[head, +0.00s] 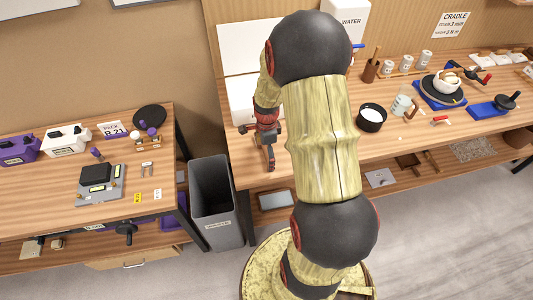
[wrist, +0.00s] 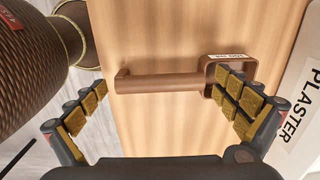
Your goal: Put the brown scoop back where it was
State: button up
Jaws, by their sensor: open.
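The brown scoop lies on the wooden bench top in the wrist view, its handle (wrist: 160,83) pointing left and its squarish head (wrist: 233,68) with a small white label at the right. My gripper (wrist: 168,105) is open, its fingers spread to either side of the scoop. The right finger overlaps the lower part of the head in the picture; I cannot tell if it touches. In the head view my gripper (head: 269,155) is low over the left end of the long bench (head: 300,165). I cannot make out the scoop there.
A white container marked PLASTER (wrist: 300,90) stands close on the right in the wrist view. A dark bowl of white powder (head: 371,117) and a pitcher (head: 401,106) are further right on the bench. A grey bin (head: 215,200) stands in the gap left of the bench.

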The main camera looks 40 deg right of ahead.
notch_tip(320, 180, up, 12)
jog(key=p, duration=0.2)
jog(key=a+r+n+t, duration=0.2)
jog(key=a+r+n, duration=0.7)
jog(key=a+r, duration=0.35)
jog(key=s+a+r+n+t, duration=0.3)
jog(key=s+a+r+n, duration=0.5)
jog(key=s+a+n, duration=0.3)
jog(key=a+n, duration=0.1)
jog(key=n, duration=0.3)
jog(key=shift+s+a+r+t, duration=0.2)
jog(key=shift+s+a+t, duration=0.05)
jog(key=shift+s+t, duration=0.1)
jog(key=shift+f, duration=0.1)
notch_tip(320, 180, down, 7)
jog(key=b, duration=0.7)
